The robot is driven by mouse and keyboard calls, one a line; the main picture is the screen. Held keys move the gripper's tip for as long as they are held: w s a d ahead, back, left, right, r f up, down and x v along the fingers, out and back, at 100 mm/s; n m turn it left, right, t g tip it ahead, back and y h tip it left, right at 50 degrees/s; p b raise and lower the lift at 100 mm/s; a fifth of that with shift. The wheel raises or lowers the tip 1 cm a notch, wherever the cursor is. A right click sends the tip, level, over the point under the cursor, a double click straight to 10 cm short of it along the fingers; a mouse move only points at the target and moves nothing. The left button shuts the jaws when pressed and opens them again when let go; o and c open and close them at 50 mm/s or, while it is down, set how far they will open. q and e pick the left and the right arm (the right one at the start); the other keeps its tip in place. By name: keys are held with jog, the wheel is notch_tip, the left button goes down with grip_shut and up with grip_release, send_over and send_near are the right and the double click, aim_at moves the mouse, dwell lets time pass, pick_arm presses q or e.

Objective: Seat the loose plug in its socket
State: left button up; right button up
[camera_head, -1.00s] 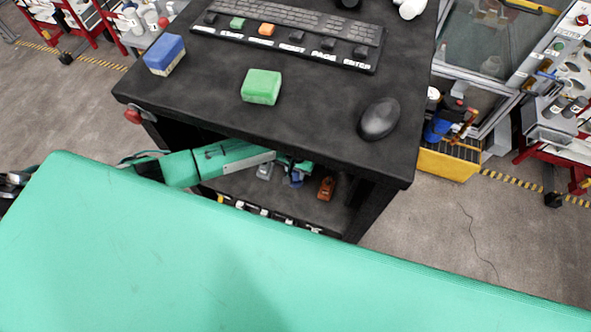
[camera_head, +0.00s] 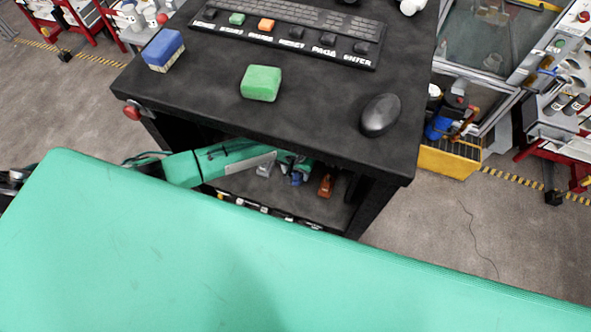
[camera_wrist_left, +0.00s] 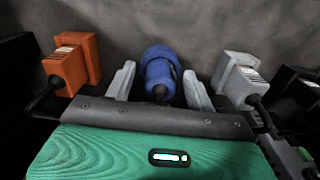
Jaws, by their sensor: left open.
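A blue plug (camera_wrist_left: 158,70) with a round body and a dark cable end stands between the two pale fingers of my left gripper (camera_wrist_left: 158,86) in the left wrist view. The fingers are apart, with a gap visible on each side of the plug. An orange plug (camera_wrist_left: 72,64) stands to the left and a grey plug (camera_wrist_left: 238,78) to the right, each with a dark cable. In the head view, my left gripper (camera_head: 298,166) reaches into the shelf under the black table, by the blue plug (camera_head: 297,177). I cannot tell which plug is loose. My right gripper is out of view.
The black table (camera_head: 220,115) above carries a keyboard (camera_head: 290,28), a green block (camera_head: 262,83), a blue block (camera_head: 163,48) and a mouse (camera_head: 380,115). Its top overhangs the dark shelf (camera_head: 300,205) around my left arm. Small pale labelled parts line the shelf's front edge.

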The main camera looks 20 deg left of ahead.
pick_arm(q)
notch_tip(320, 180, up, 12)
jog(key=b, duration=0.1)
dwell(0.5)
dwell(0.5)
